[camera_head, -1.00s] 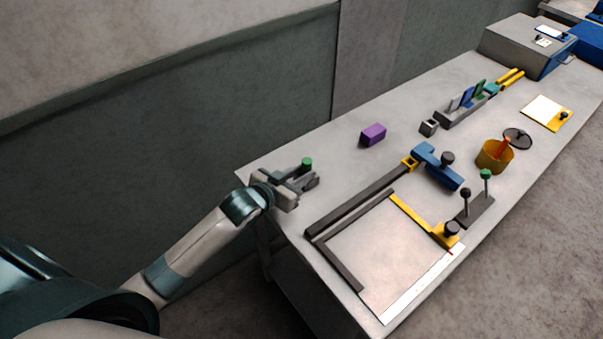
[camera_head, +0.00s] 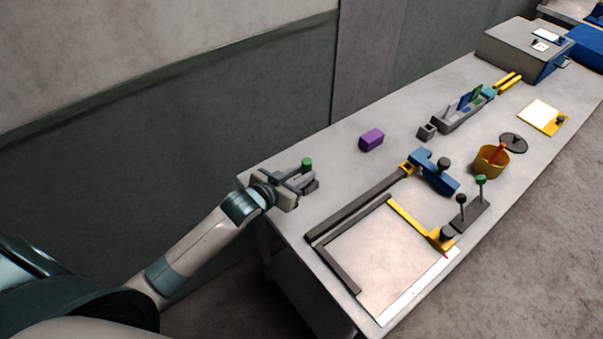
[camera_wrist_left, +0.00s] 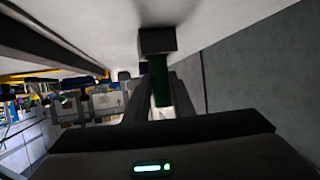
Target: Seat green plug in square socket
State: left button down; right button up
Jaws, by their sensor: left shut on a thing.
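The green plug (camera_head: 307,163) stands upright near the table's far-left corner, its round green top showing above my left gripper (camera_head: 305,181). My left gripper is shut on it. In the left wrist view the green plug (camera_wrist_left: 161,90) shows between the two fingers. A dark grey block (camera_wrist_left: 157,40) adjoins the plug's end at the table side; I cannot tell whether the plug is inside it. A small grey block with a dark opening on top (camera_head: 427,131), perhaps a square socket, stands farther along the table. My right gripper is out of view.
A purple block (camera_head: 371,140) stands right of my gripper. A dark rail frame with a yellow bar (camera_head: 420,221) lies in front, with a blue clamp (camera_head: 434,172) beside it. A grey rack (camera_head: 458,120), an orange cup (camera_head: 490,162) and knobbed levers lie farther right.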

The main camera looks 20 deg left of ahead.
pick_arm(q)
jog(key=shift+r+p, duration=0.3)
jog(key=shift+r, duration=0.05)
dwell(0.6)
jog(key=shift+p, duration=0.95)
dwell(1.4)
jog(key=shift+f+b, duration=0.75)
jog(key=shift+f, duration=0.9)
jog(key=c, duration=1.4)
grip_release()
jog(key=shift+s, duration=0.1)
jog(key=shift+c, duration=0.2)
jog(key=shift+f, duration=0.15)
jog(key=shift+s, duration=0.3)
jog(key=b+v, duration=0.4)
jog(key=v, duration=1.3)
jog(key=shift+a+r, duration=0.25)
jog(key=shift+r, duration=0.05)
